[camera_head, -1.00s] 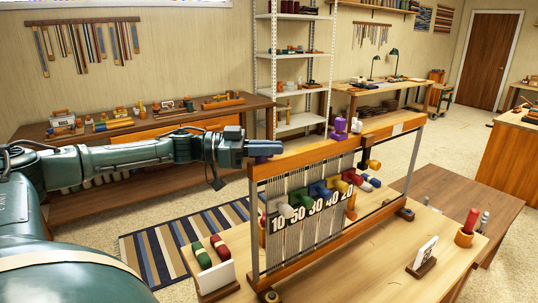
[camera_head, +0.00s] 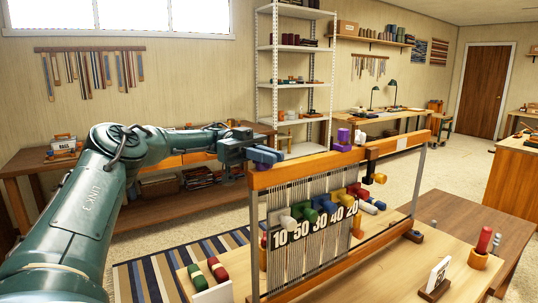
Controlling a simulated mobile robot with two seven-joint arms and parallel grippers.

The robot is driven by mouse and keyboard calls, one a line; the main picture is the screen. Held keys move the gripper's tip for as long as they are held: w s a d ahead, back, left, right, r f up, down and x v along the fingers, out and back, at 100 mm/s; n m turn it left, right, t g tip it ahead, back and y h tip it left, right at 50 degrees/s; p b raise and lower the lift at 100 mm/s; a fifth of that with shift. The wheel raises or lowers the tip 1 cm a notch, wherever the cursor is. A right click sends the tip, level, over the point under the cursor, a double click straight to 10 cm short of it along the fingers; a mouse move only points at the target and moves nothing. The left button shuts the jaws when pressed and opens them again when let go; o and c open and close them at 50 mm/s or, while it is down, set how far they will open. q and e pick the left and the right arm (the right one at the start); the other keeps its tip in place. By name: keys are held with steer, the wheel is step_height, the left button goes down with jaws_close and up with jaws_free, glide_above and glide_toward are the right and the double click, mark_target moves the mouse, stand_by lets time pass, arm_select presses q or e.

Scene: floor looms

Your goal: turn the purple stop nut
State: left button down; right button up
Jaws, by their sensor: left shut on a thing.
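The loom's wooden top beam (camera_head: 315,166) runs across the middle of the view. A small purple piece, which looks like the stop nut (camera_head: 257,167), shows at the beam's left end, mostly hidden behind my gripper. My left gripper (camera_head: 268,156) is at that end, its blue-grey fingers shut on the purple piece. The exact contact is hard to see. My right gripper is not in view.
Coloured weights with number tags (camera_head: 318,212) hang before the loom's threads. Red and green rolls (camera_head: 217,269), a white card (camera_head: 438,275) and a cup with a red stick (camera_head: 481,250) are on the table. A striped rug (camera_head: 160,275) lies at left.

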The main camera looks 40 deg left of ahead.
arm_select(q)
steer(key=shift+m+g, duration=0.3)
steer(key=shift+g, duration=0.1)
steer(key=c, duration=1.5)
jaws_free()
step_height(320, 180, up, 10)
steer(key=p, duration=0.3)
